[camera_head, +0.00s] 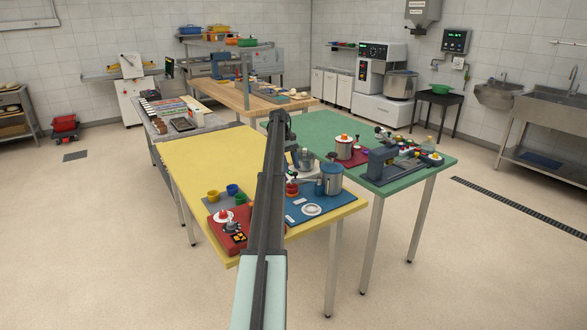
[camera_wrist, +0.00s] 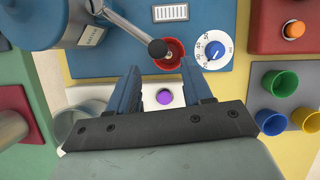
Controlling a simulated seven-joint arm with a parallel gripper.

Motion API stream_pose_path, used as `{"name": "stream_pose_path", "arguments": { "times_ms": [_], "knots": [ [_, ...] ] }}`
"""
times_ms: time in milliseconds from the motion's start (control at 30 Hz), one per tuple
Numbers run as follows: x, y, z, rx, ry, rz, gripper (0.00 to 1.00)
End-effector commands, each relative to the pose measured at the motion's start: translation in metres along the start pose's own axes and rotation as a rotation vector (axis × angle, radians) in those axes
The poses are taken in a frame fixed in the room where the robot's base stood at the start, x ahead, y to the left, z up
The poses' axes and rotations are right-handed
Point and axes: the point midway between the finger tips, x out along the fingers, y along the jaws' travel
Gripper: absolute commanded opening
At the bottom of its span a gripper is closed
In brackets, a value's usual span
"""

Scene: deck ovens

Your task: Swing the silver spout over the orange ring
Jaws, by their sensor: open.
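In the wrist view a thin silver rod (camera_wrist: 130,28), the closest match to the silver spout, slants from the upper left and ends in a dark round knob. The knob overlaps a red-orange ring (camera_wrist: 176,60) on a blue panel; height and contact cannot be told. No other orange ring shows clearly. My gripper (camera_wrist: 160,76) is open and empty, its two blue fingers just below the ring in the picture.
A white dial (camera_wrist: 213,50) with a blue knob sits right of the ring. A purple button (camera_wrist: 164,97) shows between my fingers. A large blue-grey pot (camera_wrist: 60,18) stands upper left. Coloured cups (camera_wrist: 281,84) and a red box (camera_wrist: 278,42) are at right.

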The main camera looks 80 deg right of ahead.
Motion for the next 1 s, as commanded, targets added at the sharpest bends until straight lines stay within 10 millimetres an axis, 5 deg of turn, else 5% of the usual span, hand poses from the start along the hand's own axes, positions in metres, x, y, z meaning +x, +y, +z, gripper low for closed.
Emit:
{"name": "stream_pose_path", "arguments": {
  "times_ms": [500, 1000],
  "knots": [
    [-0.036, 0.002, -0.086, 0.001, 0.000, 0.000, 0.50],
    [-0.039, 0.000, -0.094, 0.001, 0.000, 0.000, 0.50]
  ]
}}
